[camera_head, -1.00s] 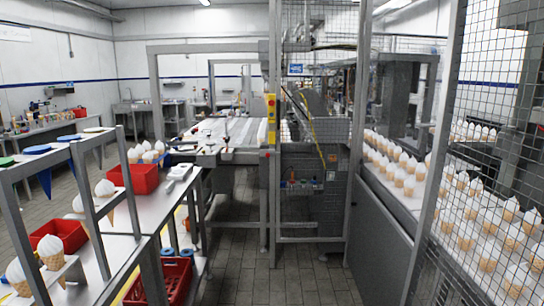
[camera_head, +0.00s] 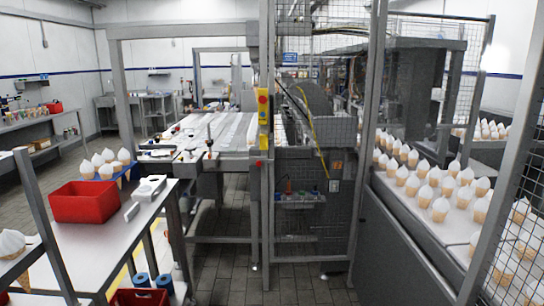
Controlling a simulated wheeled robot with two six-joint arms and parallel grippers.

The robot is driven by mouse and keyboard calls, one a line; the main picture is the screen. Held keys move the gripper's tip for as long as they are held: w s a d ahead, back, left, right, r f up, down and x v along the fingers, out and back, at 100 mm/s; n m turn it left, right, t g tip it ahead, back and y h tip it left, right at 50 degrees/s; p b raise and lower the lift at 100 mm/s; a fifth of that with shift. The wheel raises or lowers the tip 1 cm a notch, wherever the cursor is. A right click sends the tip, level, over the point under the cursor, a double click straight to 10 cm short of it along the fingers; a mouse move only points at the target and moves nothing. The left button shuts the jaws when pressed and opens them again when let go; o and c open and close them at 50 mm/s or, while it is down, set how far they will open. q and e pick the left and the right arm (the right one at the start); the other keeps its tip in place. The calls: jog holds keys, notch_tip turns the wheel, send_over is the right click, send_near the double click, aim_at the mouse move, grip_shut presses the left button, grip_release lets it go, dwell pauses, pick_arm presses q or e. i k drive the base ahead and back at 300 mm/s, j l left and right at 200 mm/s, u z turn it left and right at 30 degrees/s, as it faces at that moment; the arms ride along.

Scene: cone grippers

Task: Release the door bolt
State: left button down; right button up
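I cannot make out the door bolt in this view. A grey mesh guard panel (camera_head: 310,225) stands ahead in the middle, between metal posts. A yellow control box (camera_head: 263,137) with red parts is fixed to the post at its left edge. A taller mesh panel (camera_head: 522,235) stands close by on the right. Which of these is the door, I cannot tell. Neither of my grippers shows in the view.
A steel table (camera_head: 100,238) on the left carries a red bin (camera_head: 84,202) and several cones. A conveyor (camera_head: 430,216) with rows of cones runs along the right behind a grey side wall (camera_head: 395,255). Tiled floor (camera_head: 225,235) is free in the middle.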

aim_at(258, 162)
jog(key=i+j, duration=0.1)
jog(key=i, duration=0.4)
jog(key=i+z, duration=0.15)
jog(key=i, duration=0.35)
jog(key=i+j, duration=0.2)
jog(key=i, duration=0.25)
jog(key=i+j+z, duration=0.15)
jog(key=i, duration=0.35)
jog(key=i+j, duration=0.2)
jog(key=i, duration=0.3)
jog(key=z, duration=0.05)
